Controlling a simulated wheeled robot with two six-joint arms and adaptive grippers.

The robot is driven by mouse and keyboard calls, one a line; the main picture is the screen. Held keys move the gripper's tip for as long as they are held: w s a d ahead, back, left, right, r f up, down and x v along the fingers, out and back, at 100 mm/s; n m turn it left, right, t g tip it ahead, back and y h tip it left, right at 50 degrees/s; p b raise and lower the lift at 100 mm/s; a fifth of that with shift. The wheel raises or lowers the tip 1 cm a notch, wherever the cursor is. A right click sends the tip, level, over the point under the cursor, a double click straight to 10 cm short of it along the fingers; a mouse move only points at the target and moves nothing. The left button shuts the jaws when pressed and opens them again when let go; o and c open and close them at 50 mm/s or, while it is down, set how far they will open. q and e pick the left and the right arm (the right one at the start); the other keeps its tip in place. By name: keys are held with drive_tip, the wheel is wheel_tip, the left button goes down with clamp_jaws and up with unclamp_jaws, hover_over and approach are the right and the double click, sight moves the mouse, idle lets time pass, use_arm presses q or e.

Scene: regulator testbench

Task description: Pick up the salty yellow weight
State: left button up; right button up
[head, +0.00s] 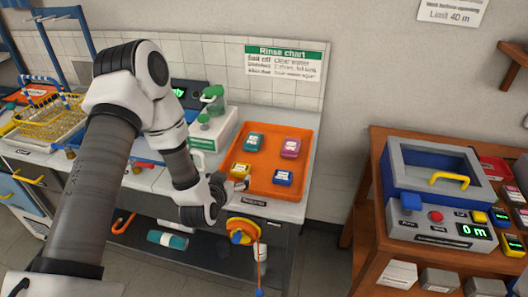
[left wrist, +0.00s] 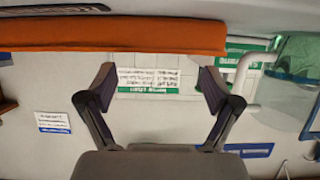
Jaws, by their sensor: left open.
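A yellow weight (head: 240,170) lies in the near left part of the orange tray (head: 262,144), which holds a teal weight (head: 254,142), a pink weight (head: 290,148) and a blue weight (head: 282,178). Whether the yellow one is salty cannot be told. My left gripper (head: 242,185) is at the tray's near edge, just in front of the yellow weight. In the left wrist view my left gripper (left wrist: 150,85) is open and empty, with the orange tray rim (left wrist: 115,36) across the top. No weight shows there. My right gripper is not in view.
A rinse chart (head: 284,63) hangs behind the tray. A green-topped rinse device (head: 212,125) stands left of the tray. A yellow wire basket (head: 45,105) is at far left. A blue and grey test box (head: 435,195) and several more weights, some yellow (head: 500,217), are on the right bench.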

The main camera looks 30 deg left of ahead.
sight(239, 169)
use_arm(q)
drive_tip(key=shift+w+a, duration=0.1)
drive_tip(key=shift+w, duration=0.45)
drive_tip(key=shift+w+f+p, duration=0.1)
drive_tip(key=shift+w+p, duration=0.3)
drive_tip(key=shift+w, duration=0.1)
drive_tip(key=p+x, duration=0.1)
drive_tip(key=x, duration=0.3)
drive_tip(key=shift+w+f, duration=0.25)
drive_tip(key=shift+f, duration=0.1)
drive_tip(key=shift+w+a+f, duration=0.1)
drive_tip(key=shift+w+f, duration=0.05)
drive_tip(key=shift+w, duration=0.05)
drive_tip(key=shift+s, duration=0.2)
drive_tip(key=shift+c, duration=0.7)
clamp_jaws()
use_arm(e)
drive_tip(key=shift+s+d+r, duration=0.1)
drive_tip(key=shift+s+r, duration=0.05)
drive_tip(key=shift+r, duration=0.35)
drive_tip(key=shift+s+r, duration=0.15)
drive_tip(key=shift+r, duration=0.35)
